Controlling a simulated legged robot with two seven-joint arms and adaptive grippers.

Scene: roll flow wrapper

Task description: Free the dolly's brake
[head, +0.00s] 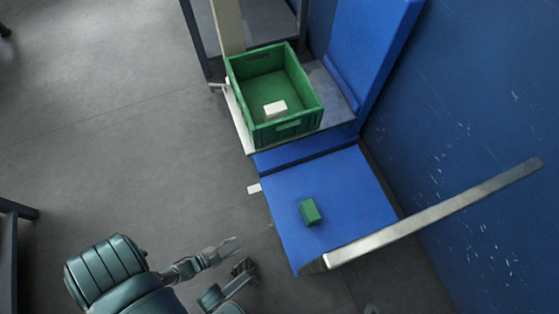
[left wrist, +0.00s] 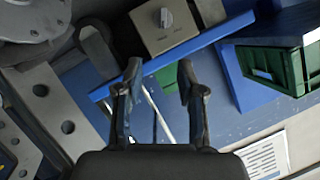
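A blue platform (head: 345,185) with a long grey metal bar (head: 435,212) rising at its front edge lies right of centre in the head view. I take it to be the dolly. A small white tab (head: 254,188) shows beside its left edge; I cannot tell whether it is the brake. My left gripper (head: 240,252) is left of the platform's near corner, apart from it. In the left wrist view its two dark fingers (left wrist: 158,72) are spread, with nothing held between them. My right gripper does not show clearly in either view.
A small green block (head: 310,212) lies on the blue platform. A green crate (head: 240,95) holding a white block (head: 275,109) stands behind it. A blue wall (head: 480,100) closes the right side. In the left wrist view a beige box (left wrist: 160,38) carries a knob.

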